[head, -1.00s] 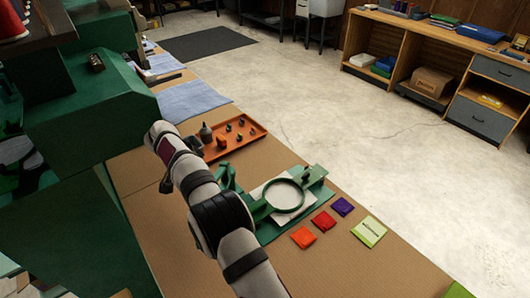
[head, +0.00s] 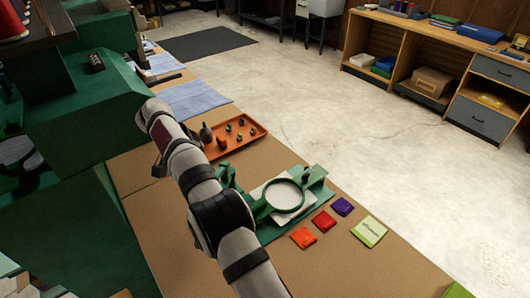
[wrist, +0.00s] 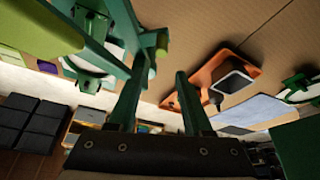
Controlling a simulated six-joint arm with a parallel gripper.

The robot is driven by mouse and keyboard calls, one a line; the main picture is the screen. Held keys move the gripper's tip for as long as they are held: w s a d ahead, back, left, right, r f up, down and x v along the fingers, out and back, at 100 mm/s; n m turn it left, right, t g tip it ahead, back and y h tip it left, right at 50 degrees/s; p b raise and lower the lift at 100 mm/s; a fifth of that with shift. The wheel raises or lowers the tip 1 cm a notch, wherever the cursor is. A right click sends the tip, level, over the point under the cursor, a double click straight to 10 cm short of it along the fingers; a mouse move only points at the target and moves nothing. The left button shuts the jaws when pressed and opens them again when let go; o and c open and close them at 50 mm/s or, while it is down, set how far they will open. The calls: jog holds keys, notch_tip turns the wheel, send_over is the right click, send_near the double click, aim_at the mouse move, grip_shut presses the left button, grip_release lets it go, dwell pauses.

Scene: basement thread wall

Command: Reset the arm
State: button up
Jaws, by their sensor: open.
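My gripper (wrist: 160,72) shows in the wrist view with two green fingers apart and nothing between them. In the head view my arm reaches over the brown bench, and its bulk hides most or all of the gripper. A green fixture with a round hoop (head: 285,197) lies on the bench to the right of my arm. It also shows at the upper left of the wrist view (wrist: 112,70), beside the left finger. An orange tray (head: 262,133) with a bottle and several small dark pieces sits beyond the fixture. In the wrist view the tray (wrist: 205,72) is right of the fingers.
Orange (head: 303,237), red (head: 323,221) and purple (head: 342,206) squares and a light green packet (head: 369,231) lie right of the fixture. A large green machine (head: 95,100) stands close on the left. Blue cloths (head: 195,98) lie farther back. The floor to the right is open.

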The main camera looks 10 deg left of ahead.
jog(key=shift+r, duration=0.4)
